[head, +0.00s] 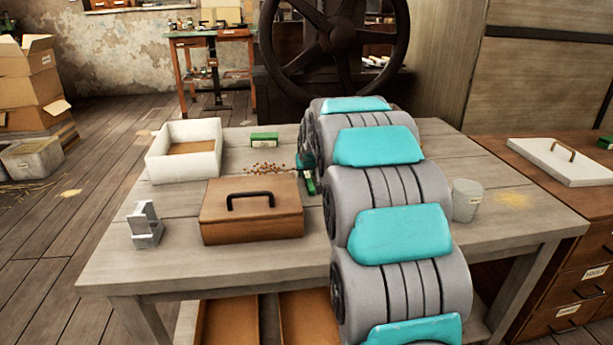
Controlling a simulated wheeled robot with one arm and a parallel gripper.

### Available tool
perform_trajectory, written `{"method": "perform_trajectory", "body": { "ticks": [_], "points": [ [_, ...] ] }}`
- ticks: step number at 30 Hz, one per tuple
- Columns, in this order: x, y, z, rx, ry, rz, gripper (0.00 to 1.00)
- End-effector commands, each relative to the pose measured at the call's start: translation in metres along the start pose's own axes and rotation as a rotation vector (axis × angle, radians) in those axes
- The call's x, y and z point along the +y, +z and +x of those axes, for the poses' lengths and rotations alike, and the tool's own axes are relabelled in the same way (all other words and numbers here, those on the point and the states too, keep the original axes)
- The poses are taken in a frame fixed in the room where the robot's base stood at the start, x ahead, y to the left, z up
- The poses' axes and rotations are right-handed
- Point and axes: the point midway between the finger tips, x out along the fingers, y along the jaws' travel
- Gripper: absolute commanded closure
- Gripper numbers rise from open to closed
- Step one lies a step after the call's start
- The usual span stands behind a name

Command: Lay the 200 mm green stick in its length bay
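My arm reaches over the table, and its own links cover most of my gripper (304,162). The fingers are not clear, so I cannot tell whether it is open or shut. A small green piece (310,186) shows just below it, beside the arm, partly hidden. I cannot tell if this is the green stick, or whether it touches the gripper. A green box (264,139) with a pale label sits at the back of the table. No length bay can be made out. The area behind my arm is hidden.
The wooden table (180,262) holds a white open box (186,165), a brown lidded case (252,213), a metal stand (145,225), scattered brown bits (270,169) and a grey cup (467,200). A large handwheel (341,36) stands behind. A white lid (560,163) lies right.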

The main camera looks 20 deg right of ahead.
Motion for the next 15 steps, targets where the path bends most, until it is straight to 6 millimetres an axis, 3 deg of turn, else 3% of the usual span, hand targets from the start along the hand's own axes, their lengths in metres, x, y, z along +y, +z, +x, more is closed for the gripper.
{"method": "perform_trajectory", "body": {
  "ticks": [1, 9, 15],
  "points": [
    [0.0, 0.0, -0.0001, 0.0, 0.0, 0.0, 0.72],
    [0.0, 0.0002, 0.0, 0.0, 0.0, 0.0, 1.0],
    [0.0, 0.0002, 0.0001, -0.001, 0.0, 0.0, 1.0]
  ]
}}
